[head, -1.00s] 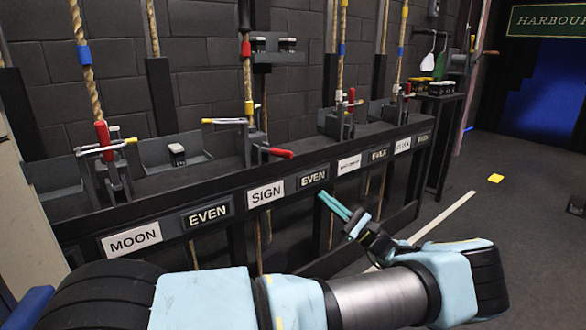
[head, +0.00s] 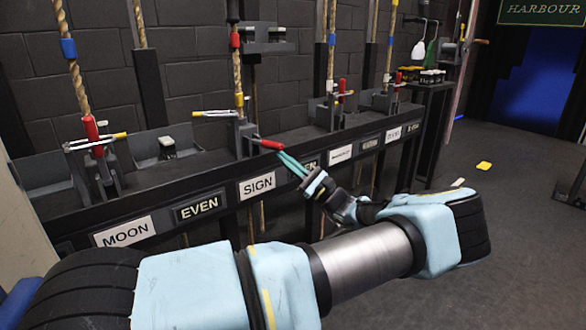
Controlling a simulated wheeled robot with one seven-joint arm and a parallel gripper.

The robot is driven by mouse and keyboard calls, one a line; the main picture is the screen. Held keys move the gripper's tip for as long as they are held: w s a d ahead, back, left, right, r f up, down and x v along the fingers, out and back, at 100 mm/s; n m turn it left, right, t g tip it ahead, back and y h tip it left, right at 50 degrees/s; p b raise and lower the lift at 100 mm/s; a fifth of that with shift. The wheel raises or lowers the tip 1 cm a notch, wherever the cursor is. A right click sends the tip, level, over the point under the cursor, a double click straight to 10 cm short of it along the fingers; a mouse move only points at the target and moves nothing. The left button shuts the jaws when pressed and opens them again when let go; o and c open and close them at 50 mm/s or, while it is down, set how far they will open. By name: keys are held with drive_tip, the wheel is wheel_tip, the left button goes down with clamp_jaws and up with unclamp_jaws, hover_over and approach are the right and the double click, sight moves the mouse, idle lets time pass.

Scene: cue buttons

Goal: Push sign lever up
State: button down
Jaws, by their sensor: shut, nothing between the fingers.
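The white SIGN label (head: 257,186) is on the front rail of the long dark rack. Above it is a lever with a red handle (head: 268,144) sticking out to the right and sloping slightly down. A yellow-tipped bar (head: 198,113) sticks out left from the same rope mechanism. My gripper (head: 282,155) has slim teal fingers, shut and empty. Their tips are at or just below the red handle's outer end. I cannot tell whether they touch it.
The MOON label (head: 125,231) and its red-handled rope lever (head: 92,134) are at the left. More rope levers (head: 341,87) stand to the right along the rack (head: 160,197). Open floor lies right.

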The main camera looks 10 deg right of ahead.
drive_tip(key=shift+a+r, duration=0.15)
drive_tip(key=shift+r, duration=0.1)
drive_tip(key=shift+r+h+p, duration=0.4)
drive_tip(key=shift+r+p, duration=0.1)
drive_tip(key=shift+p, duration=0.35)
drive_tip(key=shift+r, duration=0.1)
drive_tip(key=w+a+r+m+g+h+p, duration=0.2)
drive_tip(key=w+r+g+h+p, duration=0.2)
drive_tip(key=p, duration=0.9)
drive_tip(key=w+a+r+m+g+h+p, duration=0.2)
drive_tip(key=w+r+g+h+p, duration=0.3)
drive_tip(key=r+p, duration=0.4)
drive_tip(key=shift+w+a+r+m+g+p, duration=0.35)
drive_tip(key=shift+m+g+p, duration=0.2)
drive_tip(key=shift+p, duration=1.5)
drive_tip(key=shift+w+a, duration=0.1)
